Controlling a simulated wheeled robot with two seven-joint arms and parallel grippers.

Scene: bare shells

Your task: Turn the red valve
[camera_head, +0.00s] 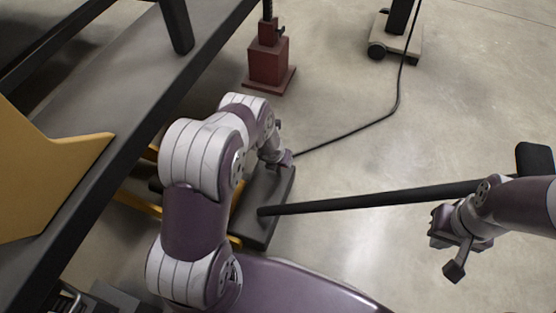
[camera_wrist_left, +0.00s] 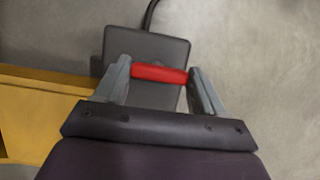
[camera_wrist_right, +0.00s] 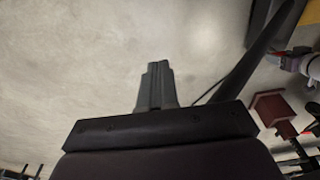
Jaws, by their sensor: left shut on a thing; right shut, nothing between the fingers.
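The red valve shows as a short red bar (camera_wrist_left: 160,74) in the left wrist view, in front of a dark grey block. My left gripper (camera_wrist_left: 162,77) has one grey finger at each end of the bar and is shut on it. In the head view my left gripper (camera_head: 283,158) is small and partly hidden behind my arm, above the dark base; I cannot make out the valve there. My right gripper (camera_head: 455,268) is at the right of the head view, away from the valve. Its fingers are together and empty in the right wrist view (camera_wrist_right: 157,85).
A dark base plate (camera_head: 284,205) lies on the floor, with a long black pole (camera_head: 350,202) reaching right near my right arm. A dark red stand (camera_head: 268,62) is behind. A table (camera_head: 110,120) with a yellow piece fills the left. Open floor lies at the upper right.

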